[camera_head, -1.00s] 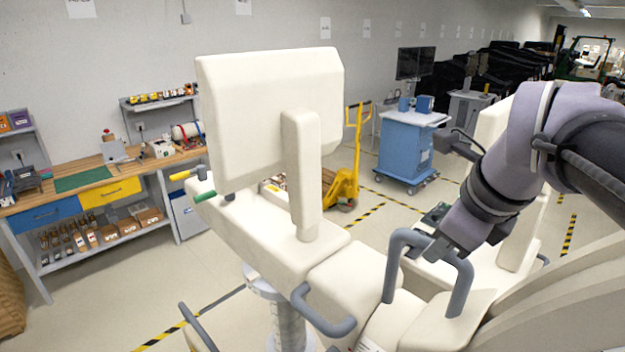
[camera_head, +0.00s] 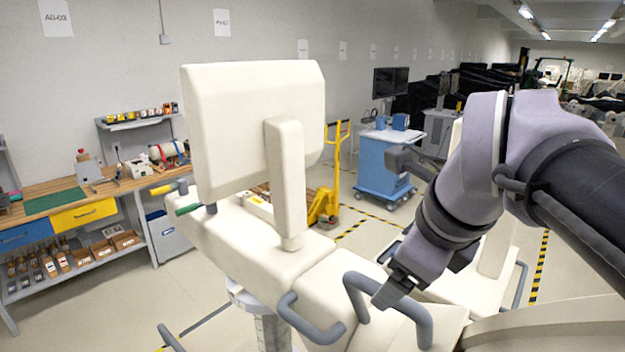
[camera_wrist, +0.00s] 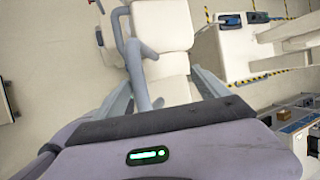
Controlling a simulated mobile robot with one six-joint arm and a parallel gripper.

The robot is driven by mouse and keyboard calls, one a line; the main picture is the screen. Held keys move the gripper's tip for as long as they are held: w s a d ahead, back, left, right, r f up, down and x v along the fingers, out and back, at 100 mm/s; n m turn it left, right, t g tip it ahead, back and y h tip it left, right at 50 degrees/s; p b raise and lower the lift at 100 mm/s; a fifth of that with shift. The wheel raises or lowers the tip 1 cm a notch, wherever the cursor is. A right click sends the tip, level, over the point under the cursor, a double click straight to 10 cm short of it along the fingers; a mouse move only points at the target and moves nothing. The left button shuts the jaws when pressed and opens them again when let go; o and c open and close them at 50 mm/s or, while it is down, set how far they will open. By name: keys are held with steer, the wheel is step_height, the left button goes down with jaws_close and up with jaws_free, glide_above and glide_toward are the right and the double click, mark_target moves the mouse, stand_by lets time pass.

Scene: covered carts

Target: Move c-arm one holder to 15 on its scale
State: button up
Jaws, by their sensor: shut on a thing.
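The c-arm (camera_head: 285,262) is a cream-coloured machine with a large upright panel (camera_head: 250,130) and a body on a column (camera_head: 272,330). A grey arched handle (camera_head: 357,293) stands on its near side. My gripper (camera_head: 388,296) reaches in from the right and is shut on the top bar of this handle. In the wrist view the grey handle bar (camera_wrist: 140,72) runs between my two fingers. Marks show on the column, but they are too small to read as a scale value.
A second grey handle (camera_head: 305,322) is just left of the gripped one. Green and yellow grips (camera_head: 188,209) stick out at the c-arm's far left. A yellow pallet jack (camera_head: 330,185), a blue cart (camera_head: 386,165) and a workbench (camera_head: 95,208) stand behind on open floor.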

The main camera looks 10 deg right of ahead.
steer(key=shift+o, duration=0.2)
steer(key=shift+r, duration=0.35)
steer(key=shift+o, duration=0.3)
steer(key=shift+d, duration=0.15)
steer(key=shift+w, duration=0.1)
steer(key=c, duration=0.3)
steer(key=shift+w+d+f, duration=0.15)
steer(key=shift+d, duration=0.2)
steer(key=p+v, duration=0.8)
steer(key=v, duration=0.4)
steer(key=shift+a, duration=0.15)
